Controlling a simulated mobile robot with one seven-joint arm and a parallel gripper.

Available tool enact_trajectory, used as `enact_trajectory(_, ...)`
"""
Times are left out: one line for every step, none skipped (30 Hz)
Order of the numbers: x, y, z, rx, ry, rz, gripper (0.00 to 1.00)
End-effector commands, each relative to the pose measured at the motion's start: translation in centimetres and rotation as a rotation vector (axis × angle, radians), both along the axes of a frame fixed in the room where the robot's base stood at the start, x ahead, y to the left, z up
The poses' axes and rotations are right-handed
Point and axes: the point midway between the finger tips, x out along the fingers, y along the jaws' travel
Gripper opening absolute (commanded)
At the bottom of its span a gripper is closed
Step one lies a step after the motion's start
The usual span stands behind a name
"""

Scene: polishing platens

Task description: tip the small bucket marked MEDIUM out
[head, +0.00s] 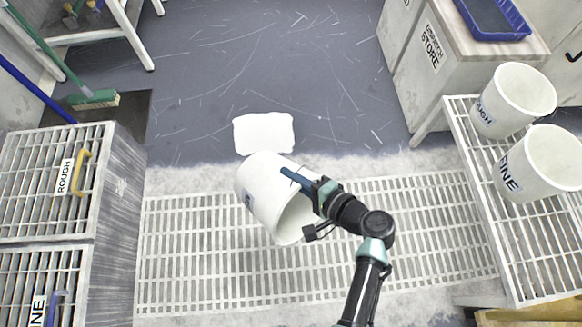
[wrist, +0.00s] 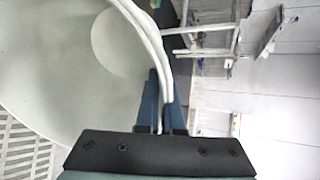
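A small white bucket (head: 265,192) is held tilted well over on its side above the floor grating (head: 200,270), its mouth facing down and to the right. A dark mark shows on its left side, but I cannot read it. My gripper (head: 300,182) is shut on the bucket's rim. In the wrist view the blue fingers (wrist: 162,105) pinch the bucket wall (wrist: 60,75) between them. The inside that shows, with its round base, looks pale and bare. The lower part of the inside is partly out of view.
White buckets marked ROUGH (head: 522,95) and FINE (head: 548,165) stand on a slatted rack at right. Slatted boxes labelled ROUGH (head: 50,175) and FINE (head: 45,285) are at left. A white patch (head: 264,133) lies on the floor beyond the bucket. The grating around is clear.

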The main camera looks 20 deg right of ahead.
Motion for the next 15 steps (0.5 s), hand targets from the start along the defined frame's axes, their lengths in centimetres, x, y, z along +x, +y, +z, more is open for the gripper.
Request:
enact_trajectory(0.1, 0.0, 1.1, -0.01, 0.018, 0.001, 0.0)
enact_trajectory(0.1, 0.0, 1.2, -0.016, 0.032, 0.001, 0.0)
enact_trajectory(0.1, 0.0, 1.3, -0.023, 0.05, 0.001, 0.0)
enact_trajectory(0.1, 0.1, 1.3, -0.029, 0.064, 0.002, 0.0)
enact_trajectory(0.1, 0.0, 1.4, -0.036, 0.076, 0.002, 0.0)
enact_trajectory(0.1, 0.0, 1.5, -0.046, 0.093, 0.002, 0.0)
enact_trajectory(0.1, 0.0, 1.6, -0.053, 0.106, 0.001, 0.0)
enact_trajectory(0.1, 0.0, 1.7, -0.058, 0.12, 0.001, 0.0)
enact_trajectory(0.1, 0.0, 1.8, -0.066, 0.139, 0.001, 0.0)
enact_trajectory(0.1, 0.0, 1.9, -0.072, 0.153, 0.002, 0.0)
enact_trajectory(0.1, 0.0, 1.9, -0.079, 0.167, 0.002, 0.0)
enact_trajectory(0.1, 0.0, 2.1, -0.088, 0.184, 0.001, 0.0)
enact_trajectory(0.1, 0.0, 2.1, -0.095, 0.198, 0.001, 0.0)
enact_trajectory(0.1, 0.0, 2.2, -0.102, 0.212, 0.001, 0.0)
enact_trajectory(0.2, 0.0, 2.4, -0.11, 0.231, 0.001, 0.0)
